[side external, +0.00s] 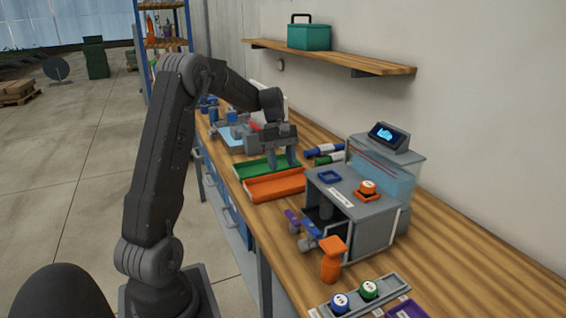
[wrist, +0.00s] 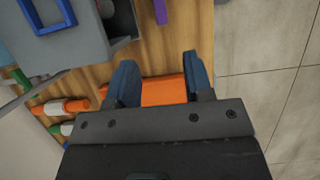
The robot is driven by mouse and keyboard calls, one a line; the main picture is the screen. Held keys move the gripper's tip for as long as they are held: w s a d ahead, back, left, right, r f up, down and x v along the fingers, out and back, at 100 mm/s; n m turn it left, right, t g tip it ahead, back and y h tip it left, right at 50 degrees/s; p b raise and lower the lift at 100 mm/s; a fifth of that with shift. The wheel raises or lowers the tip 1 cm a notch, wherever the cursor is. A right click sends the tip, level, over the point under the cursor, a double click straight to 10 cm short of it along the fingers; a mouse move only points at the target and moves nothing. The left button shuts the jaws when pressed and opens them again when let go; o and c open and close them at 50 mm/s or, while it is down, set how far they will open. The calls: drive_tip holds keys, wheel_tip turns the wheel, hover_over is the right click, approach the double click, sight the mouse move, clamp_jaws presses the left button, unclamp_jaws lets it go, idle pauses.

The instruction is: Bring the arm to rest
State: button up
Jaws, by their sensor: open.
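My gripper (side external: 284,160) hangs above the workbench over the green and orange trays. In the wrist view its two blue-grey fingers (wrist: 161,82) are spread apart with nothing between them. The arm is raised and bent, reaching over the bench from the left.
A grey skid (side external: 352,212) with a clear tank (side external: 385,172) and a small display stands right of the gripper. An orange valve-like piece (side external: 331,262) and capped bottles (side external: 355,295) stand nearer the camera. A shelf (side external: 330,57) holds a teal box.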

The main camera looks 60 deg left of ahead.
drive_tip(key=s+d+r+m+t+y, duration=0.15)
drive_tip(key=d+r+m, duration=0.25)
drive_tip(key=d, duration=0.4)
drive_tip(key=s+d+r+m+y, duration=0.2)
drive_tip(key=d+r+m, duration=0.1)
drive_tip(key=d, duration=0.5)
drive_tip(key=s+d+m+t, duration=0.4)
drive_tip(key=s+d+m, duration=0.6)
drive_tip(key=s+d, duration=0.2)
drive_tip(key=shift+s+d+r+m+y, duration=0.15)
drive_tip(key=shift+d+m+y, duration=0.05)
drive_tip(key=shift+m+y, duration=0.25)
